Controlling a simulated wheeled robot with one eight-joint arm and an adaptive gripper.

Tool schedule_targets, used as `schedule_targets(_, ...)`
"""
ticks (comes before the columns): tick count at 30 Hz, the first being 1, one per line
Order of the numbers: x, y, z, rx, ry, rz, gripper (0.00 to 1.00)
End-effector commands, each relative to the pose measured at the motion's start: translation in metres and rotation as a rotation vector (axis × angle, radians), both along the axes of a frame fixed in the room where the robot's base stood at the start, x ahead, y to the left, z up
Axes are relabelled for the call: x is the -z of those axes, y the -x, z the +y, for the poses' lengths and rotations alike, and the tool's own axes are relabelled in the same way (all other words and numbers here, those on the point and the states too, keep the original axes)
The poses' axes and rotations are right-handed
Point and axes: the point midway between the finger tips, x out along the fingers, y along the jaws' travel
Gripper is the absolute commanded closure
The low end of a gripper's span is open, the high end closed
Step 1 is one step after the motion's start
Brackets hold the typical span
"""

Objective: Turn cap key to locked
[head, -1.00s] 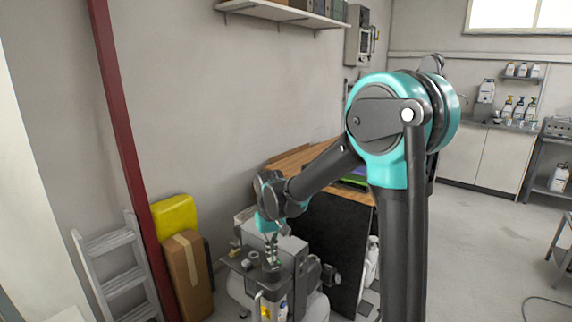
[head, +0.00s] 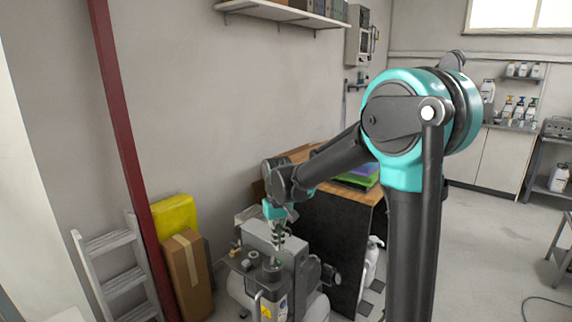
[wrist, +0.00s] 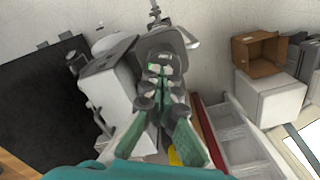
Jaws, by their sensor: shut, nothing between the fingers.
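My gripper (head: 279,236) is shut and empty, pointing down above the compressor unit by the wall. Its green fingers also show in the wrist view (wrist: 160,72), tips together. Below the fingertips in the head view, a short dark round fitting (head: 272,269), perhaps the cap, stands on the unit's grey top plate (head: 247,267). A gap shows between the tips and the fitting. In the wrist view the fingers cover the part of the plate (wrist: 166,40) under them. The key and its angle cannot be made out.
A grey box housing (head: 262,236) stands right behind the fitting. Small parts (head: 251,256) lie on the plate. A dark panel under a wooden bench top (head: 355,193) is at the right. A cardboard box (head: 187,277) and stepladder (head: 108,265) stand left.

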Motion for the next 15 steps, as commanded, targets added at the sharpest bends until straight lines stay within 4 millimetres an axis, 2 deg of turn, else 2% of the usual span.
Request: schedule_targets(15, 0.056, 0.0, 0.001, 0.0, 0.0, 0.0, 1.0)
